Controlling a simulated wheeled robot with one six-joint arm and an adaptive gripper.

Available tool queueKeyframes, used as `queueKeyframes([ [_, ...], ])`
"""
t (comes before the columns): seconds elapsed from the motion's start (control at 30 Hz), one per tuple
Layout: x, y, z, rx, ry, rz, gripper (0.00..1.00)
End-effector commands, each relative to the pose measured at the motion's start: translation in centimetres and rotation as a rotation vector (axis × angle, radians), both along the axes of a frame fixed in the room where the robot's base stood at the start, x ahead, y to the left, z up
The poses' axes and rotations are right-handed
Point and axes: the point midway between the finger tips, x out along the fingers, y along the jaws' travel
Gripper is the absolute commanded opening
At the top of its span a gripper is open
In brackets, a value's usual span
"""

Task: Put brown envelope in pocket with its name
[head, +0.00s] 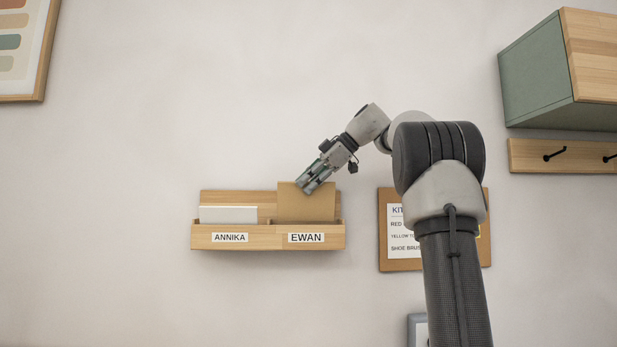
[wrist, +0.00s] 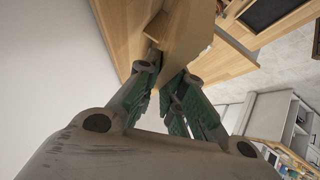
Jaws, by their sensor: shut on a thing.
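The brown envelope (head: 306,205) stands upright in the pocket labelled EWAN (head: 306,238), the right one of the wooden wall rack (head: 262,240). Its lower part is hidden behind the rack's front board. In the wrist view the envelope (wrist: 186,42) runs between my two green-padded fingers (wrist: 172,88). The left pocket, labelled ANNIKA (head: 230,238), holds a white envelope (head: 228,215). I cannot read any name on the brown envelope.
A corkboard (head: 400,264) with a printed list hangs right of the rack, partly behind my arm. A green cabinet (head: 537,75) and a hook rail (head: 530,156) are at the upper right. A framed picture (head: 40,75) hangs at the upper left. The wall left of the rack is clear.

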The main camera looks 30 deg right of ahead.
Motion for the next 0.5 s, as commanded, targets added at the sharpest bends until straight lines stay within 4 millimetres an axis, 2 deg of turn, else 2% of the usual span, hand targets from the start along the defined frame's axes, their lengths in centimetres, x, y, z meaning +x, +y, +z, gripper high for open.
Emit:
queueKeyframes([
  [0.5,0.0,0.0,-4.1,0.001,0.002,-0.001,0.00],
])
